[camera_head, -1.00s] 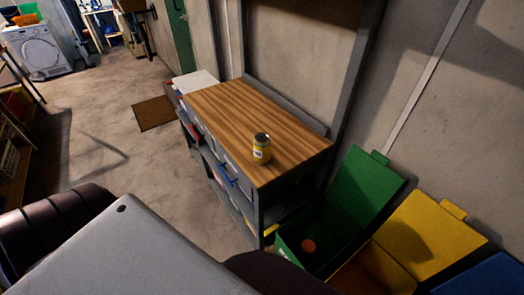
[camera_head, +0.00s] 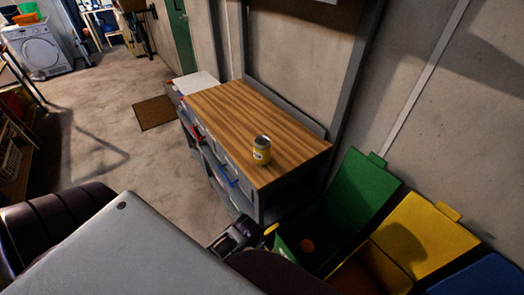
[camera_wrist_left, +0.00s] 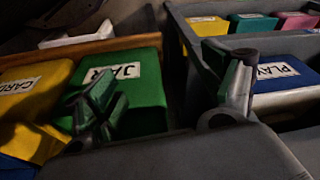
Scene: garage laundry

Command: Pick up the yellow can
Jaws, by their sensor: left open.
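The yellow can (camera_head: 262,153) stands upright on the wooden top of the workbench (camera_head: 235,112), near its front edge towards the right end. It has a pale label and a grey top. My left gripper (camera_head: 236,238) shows partly in the head view, below the can and in front of the bench, well apart from it. In the left wrist view its two fingers (camera_wrist_left: 165,88) are spread wide with nothing between them. The can does not show in that view. My right gripper is not in view.
Green (camera_head: 355,200) and yellow (camera_head: 425,235) bins with raised lids stand right of the bench. The left wrist view shows bin labels and a blue box (camera_wrist_left: 285,78) close to the fingers. Bins sit on the shelves under the bench top. Open floor (camera_head: 110,110) lies left.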

